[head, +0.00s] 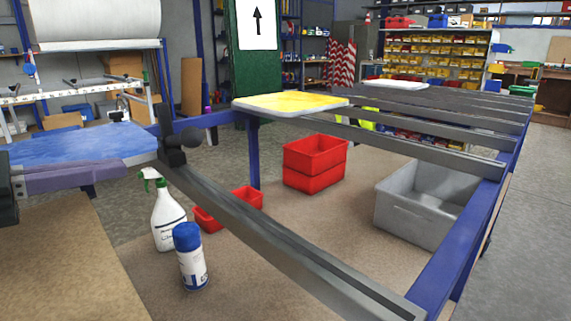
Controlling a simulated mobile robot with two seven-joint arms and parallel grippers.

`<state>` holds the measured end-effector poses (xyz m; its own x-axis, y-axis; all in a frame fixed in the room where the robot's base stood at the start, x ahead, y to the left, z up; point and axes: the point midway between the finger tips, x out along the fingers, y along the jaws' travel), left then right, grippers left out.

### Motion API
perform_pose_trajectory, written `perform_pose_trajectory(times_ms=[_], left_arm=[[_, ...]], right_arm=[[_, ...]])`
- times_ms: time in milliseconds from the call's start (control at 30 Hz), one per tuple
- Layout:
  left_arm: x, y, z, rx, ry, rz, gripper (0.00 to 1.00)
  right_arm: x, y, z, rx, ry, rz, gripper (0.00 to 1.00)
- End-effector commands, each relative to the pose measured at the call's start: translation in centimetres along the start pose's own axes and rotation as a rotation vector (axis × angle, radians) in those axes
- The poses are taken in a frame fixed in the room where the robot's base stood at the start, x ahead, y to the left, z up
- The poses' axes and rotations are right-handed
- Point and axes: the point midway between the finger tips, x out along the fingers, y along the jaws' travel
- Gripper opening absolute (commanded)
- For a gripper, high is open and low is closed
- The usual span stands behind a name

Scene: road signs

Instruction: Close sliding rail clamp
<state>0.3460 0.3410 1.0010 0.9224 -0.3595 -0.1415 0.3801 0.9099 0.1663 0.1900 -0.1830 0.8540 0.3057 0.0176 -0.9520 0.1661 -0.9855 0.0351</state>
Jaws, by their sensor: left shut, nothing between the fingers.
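A grey metal rail (290,240) runs from the left middle down to the lower right, joining a blue frame beam. At its upper left end sits a black clamp (172,152) with a round dark knob and a short upright part. Whether its sliding part is tight against anything cannot be told. My left gripper (14,186) is at the far left edge, partly cut off. It is shut and empty, left of the clamp and apart from it, by a purplish bar (85,177). My right gripper is out of view.
A blue sheet (80,146) lies behind the bar. A yellow-topped sign plate (290,102) rests on the frame (470,235). A spray bottle (167,214), a blue-capped can (190,262), red bins (315,162) and a grey crate (420,205) stand below.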

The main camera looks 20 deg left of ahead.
Motion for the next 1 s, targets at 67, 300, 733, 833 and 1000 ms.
perform_pose_trajectory(times_ms=[67,300,733,833,1000], left_arm=[[0.0,0.0,0.1,-0.001,0.000,0.001,0.00],[0.5,0.0,0.0,-0.003,-0.002,0.001,0.00],[6.5,0.1,0.0,-0.002,-0.004,0.002,0.00],[7.7,0.1,0.0,-0.001,-0.003,0.002,0.00],[9.1,0.1,0.1,-0.005,-0.003,0.003,0.00]], right_arm=[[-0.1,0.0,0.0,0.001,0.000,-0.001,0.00],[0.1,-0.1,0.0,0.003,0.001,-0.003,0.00],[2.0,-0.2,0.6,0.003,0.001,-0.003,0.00],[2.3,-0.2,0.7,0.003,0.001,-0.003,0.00],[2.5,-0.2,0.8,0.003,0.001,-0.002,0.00]])
